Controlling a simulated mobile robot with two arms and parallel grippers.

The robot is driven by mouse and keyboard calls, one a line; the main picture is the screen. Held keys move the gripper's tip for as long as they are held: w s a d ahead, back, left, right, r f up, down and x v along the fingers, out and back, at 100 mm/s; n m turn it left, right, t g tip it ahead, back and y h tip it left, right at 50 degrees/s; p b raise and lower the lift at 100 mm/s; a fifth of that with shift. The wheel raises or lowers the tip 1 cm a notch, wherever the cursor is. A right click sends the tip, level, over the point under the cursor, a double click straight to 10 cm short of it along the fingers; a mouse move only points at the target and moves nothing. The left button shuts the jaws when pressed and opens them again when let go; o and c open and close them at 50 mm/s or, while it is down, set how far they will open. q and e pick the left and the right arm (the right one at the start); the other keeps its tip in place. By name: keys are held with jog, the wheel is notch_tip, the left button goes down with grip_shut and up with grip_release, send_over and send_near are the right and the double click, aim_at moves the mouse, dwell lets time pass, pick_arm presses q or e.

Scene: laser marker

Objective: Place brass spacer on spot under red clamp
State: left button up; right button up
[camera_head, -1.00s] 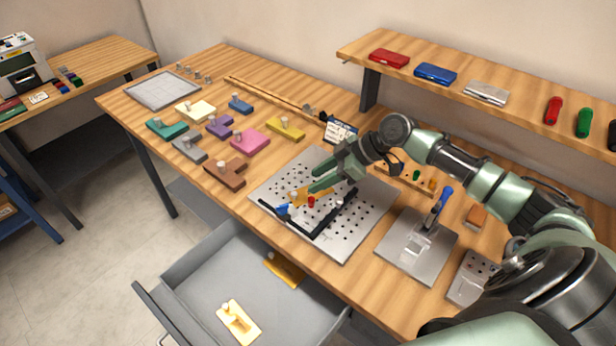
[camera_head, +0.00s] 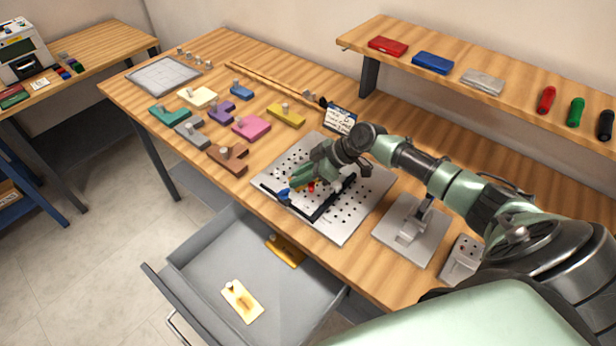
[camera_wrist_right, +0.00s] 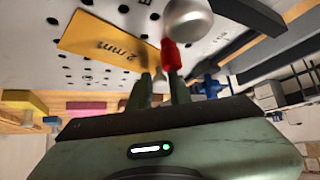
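The brass spacer (camera_wrist_right: 110,45), a flat yellow plate marked "2 mm", lies on the perforated plate (camera_head: 345,225) in the right wrist view. The red clamp (camera_wrist_right: 172,57) shows just right of it; its small red part also shows in the head view (camera_head: 311,187). I cannot tell whether the spacer is fully beneath the clamp tip. My right gripper (camera_head: 299,177) is over the plate beside the clamp; it hides most of the spacer there. My left gripper is out of view.
A blue clamp (camera_head: 284,195) and a black angled bar (camera_head: 325,208) are close to the gripper. An open grey drawer (camera_head: 190,290) holds two yellow knobbed pieces. Several coloured knobbed blocks lie left of the plate; a metal stand (camera_head: 410,235) is at its right.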

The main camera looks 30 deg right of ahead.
grip_shut()
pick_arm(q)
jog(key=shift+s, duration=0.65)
